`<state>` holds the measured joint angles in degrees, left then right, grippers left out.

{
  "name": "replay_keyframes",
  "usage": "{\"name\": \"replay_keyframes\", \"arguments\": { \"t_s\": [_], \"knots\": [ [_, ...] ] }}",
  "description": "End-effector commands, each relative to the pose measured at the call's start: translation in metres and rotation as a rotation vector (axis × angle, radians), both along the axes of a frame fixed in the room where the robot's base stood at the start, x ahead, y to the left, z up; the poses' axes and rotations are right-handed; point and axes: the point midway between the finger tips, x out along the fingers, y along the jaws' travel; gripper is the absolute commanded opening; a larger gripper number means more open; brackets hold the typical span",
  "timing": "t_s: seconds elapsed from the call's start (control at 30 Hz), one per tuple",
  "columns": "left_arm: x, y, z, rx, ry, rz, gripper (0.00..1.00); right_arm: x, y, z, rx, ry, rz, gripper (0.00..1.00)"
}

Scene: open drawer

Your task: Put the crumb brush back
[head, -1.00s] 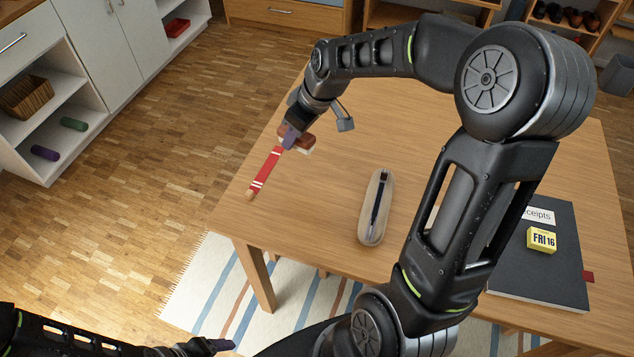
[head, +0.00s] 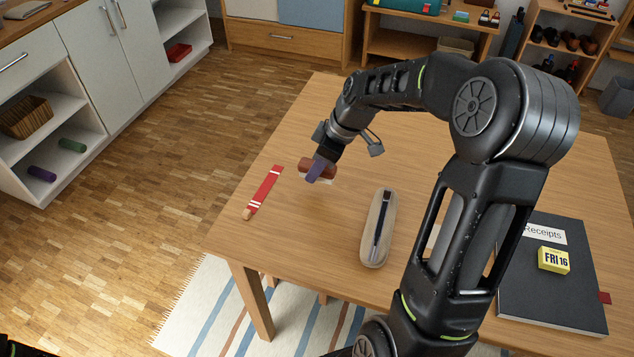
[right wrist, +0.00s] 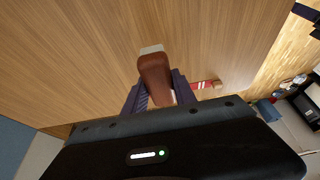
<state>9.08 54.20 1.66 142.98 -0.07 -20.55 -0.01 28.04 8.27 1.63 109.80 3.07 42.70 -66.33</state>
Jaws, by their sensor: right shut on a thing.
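The crumb brush (head: 325,169) has a reddish-brown body and a pale edge of bristles. My right gripper (head: 316,171) is shut on it, over the left half of the wooden table (head: 430,150). In the right wrist view the brush (right wrist: 154,70) sits between the two dark fingers of my gripper (right wrist: 157,92), its pale end pointing away. I cannot tell how high above the table it is. My left gripper is out of view.
A red strip with white bands (head: 264,190) lies near the table's left edge. A dark receipts binder (head: 540,298) bearing a yellow calendar block (head: 553,260) lies at right. Bare tabletop lies between strip and tray.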

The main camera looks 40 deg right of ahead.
Motion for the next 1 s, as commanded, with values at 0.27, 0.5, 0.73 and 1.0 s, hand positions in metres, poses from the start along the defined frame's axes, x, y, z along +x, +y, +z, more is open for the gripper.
{"name": "replay_keyframes", "arguments": {
  "t_s": [0.27,0.5,0.73,1.0],
  "knots": [
    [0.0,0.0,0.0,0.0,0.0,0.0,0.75,0.0,0.0,-0.014,-0.001,-0.002,0.0,0.0],
    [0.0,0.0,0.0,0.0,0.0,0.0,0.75,0.0,0.0,-0.022,0.001,0.002,-0.001,0.0],
    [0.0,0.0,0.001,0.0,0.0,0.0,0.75,0.0,0.0,-0.05,0.0,0.0,-0.001,0.0],
    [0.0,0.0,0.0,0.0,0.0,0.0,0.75,0.0,0.0,-0.052,-0.001,-0.002,0.0,0.0]
  ]
}}
